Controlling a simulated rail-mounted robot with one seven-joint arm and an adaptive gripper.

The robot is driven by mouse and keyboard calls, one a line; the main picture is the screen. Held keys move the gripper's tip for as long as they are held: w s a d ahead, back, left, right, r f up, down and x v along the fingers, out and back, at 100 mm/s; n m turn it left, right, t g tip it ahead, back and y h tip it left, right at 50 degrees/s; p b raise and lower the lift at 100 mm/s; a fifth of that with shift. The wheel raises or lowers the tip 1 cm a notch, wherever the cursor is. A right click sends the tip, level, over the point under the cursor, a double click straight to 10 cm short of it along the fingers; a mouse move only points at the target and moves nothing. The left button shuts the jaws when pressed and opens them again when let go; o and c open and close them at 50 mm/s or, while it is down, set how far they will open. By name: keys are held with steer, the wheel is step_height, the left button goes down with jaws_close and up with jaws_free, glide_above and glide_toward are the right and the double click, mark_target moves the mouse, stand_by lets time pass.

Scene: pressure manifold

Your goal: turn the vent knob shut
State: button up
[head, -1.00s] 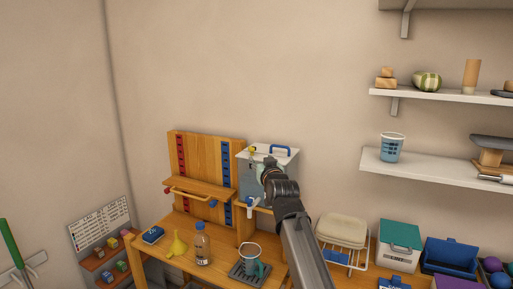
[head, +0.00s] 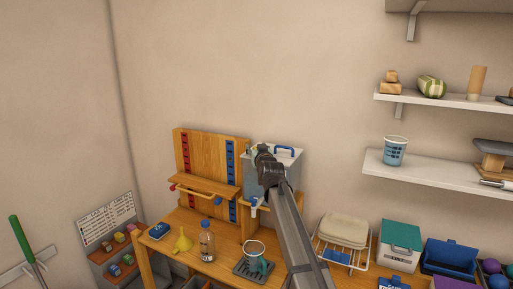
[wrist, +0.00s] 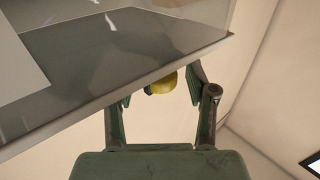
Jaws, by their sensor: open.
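The vent knob (wrist: 162,84) is a yellow round knob with a dark part at its left, beyond the edge of the tank's lid in the wrist view. My gripper (wrist: 160,90) is open, with one finger on each side of the knob. The lid edge partly covers the left finger. I cannot tell whether either finger touches the knob. In the head view my gripper (head: 262,153) is at the top of the grey tank (head: 251,180) and mostly hides the knob.
A blue handle (head: 285,150) is on the lid, just right of my gripper. A white tap (head: 254,205) is low on the tank's front. A wooden board (head: 205,160) stands left of the tank.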

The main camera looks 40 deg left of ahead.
jaws_close()
steer(key=shift+f, duration=0.1)
steer(key=b, duration=0.4)
steer(key=shift+w+f, duration=0.15)
steer(key=shift+f, duration=0.15)
steer(key=n+g+b, duration=0.1)
steer(key=b, duration=0.2)
steer(key=shift+y, duration=0.4)
steer(key=shift+r+n+g+y+b, duration=0.3)
steer(key=shift+g+b, duration=0.2)
steer(key=shift+b, duration=0.45)
steer(key=shift+r, duration=0.1)
